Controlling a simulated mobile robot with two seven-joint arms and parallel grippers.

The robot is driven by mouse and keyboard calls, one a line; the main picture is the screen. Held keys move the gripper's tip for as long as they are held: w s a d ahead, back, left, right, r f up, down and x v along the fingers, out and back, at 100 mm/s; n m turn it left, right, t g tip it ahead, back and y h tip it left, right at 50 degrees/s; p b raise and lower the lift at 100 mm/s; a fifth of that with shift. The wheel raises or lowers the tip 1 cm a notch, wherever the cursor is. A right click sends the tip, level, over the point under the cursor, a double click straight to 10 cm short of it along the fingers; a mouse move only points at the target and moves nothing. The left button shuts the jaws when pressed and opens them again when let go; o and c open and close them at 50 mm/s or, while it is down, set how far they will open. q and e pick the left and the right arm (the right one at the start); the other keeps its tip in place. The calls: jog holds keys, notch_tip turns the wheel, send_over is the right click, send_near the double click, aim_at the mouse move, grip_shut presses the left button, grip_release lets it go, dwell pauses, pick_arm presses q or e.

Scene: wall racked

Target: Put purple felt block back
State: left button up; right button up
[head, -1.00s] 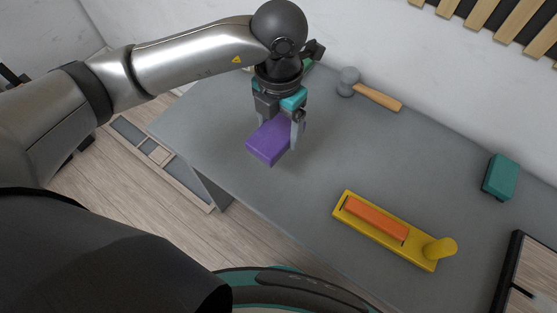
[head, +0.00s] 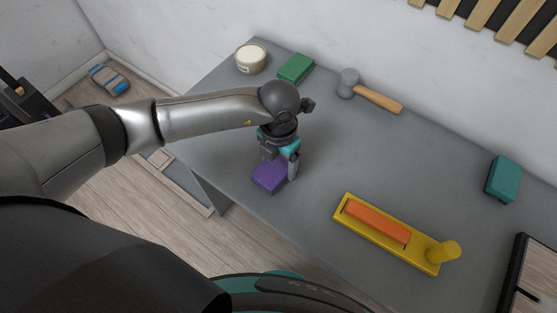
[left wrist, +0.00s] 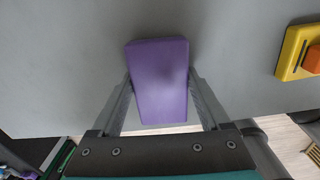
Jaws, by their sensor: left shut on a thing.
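The purple felt block (head: 269,177) is between the fingers of my left gripper (head: 279,172), near the front left edge of the grey table. In the left wrist view the purple block (left wrist: 160,82) lies lengthwise between the two fingers of the left gripper (left wrist: 162,100), which is shut on it. The block is low over the tabletop; I cannot tell whether it touches. My right gripper is not in view.
The grey table (head: 330,165) has a yellow holder (head: 425,262) with an orange block (head: 378,223) in it. The table's middle is clear.

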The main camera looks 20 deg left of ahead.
aim_at(280, 163)
pick_arm(q)
jog(key=shift+f, duration=0.15)
jog(key=o, duration=1.2)
jog(key=shift+c, duration=0.2)
notch_tip(280, 163, up, 15)
jog(key=shift+p, duration=0.35)
jog(key=shift+d, duration=0.1)
